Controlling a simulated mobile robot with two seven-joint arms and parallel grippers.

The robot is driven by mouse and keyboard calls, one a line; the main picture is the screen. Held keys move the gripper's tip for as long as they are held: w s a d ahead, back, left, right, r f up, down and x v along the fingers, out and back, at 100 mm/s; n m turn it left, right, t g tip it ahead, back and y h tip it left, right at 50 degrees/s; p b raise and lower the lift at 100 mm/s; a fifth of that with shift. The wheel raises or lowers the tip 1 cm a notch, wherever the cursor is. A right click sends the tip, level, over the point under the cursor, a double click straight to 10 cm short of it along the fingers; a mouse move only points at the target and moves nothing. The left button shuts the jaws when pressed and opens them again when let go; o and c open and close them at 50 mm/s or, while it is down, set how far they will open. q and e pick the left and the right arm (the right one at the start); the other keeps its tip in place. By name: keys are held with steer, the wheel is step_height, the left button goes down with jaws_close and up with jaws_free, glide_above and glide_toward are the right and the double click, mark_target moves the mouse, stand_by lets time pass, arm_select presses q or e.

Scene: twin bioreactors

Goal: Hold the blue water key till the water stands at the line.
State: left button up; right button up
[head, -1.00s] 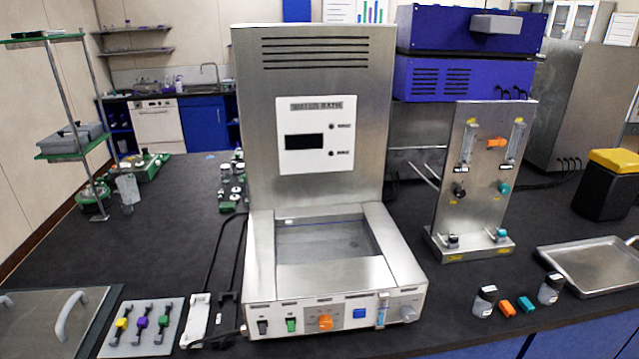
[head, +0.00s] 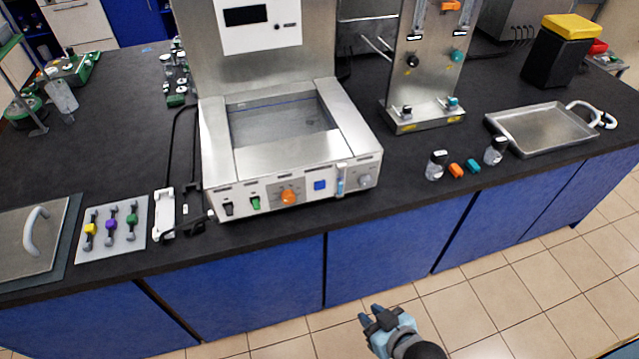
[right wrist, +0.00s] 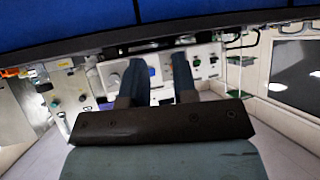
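The blue water key (head: 320,185) is a square button on the white front panel of the steel water bath (head: 262,161). Beside it on the right is a small upright sight tube (head: 340,181) with a bluish part. The basin (head: 280,122) is open, and a thin blue line runs along its back wall. The exact water level is too small to tell. My right gripper (head: 371,318) is open and empty, low in front of the counter and well apart from the key. In the right wrist view its fingers (right wrist: 160,72) stand apart, with the blue key showing between them. My left gripper is not in view.
The panel also has an orange knob (head: 289,196), a green switch (head: 255,203) and a grey knob (head: 364,181). Small jars and a steel tray (head: 545,130) are to the right. Blue cabinets (head: 395,246) front the counter. The floor before them is clear.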

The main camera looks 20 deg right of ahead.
jaws_close()
stand_by(1.4)
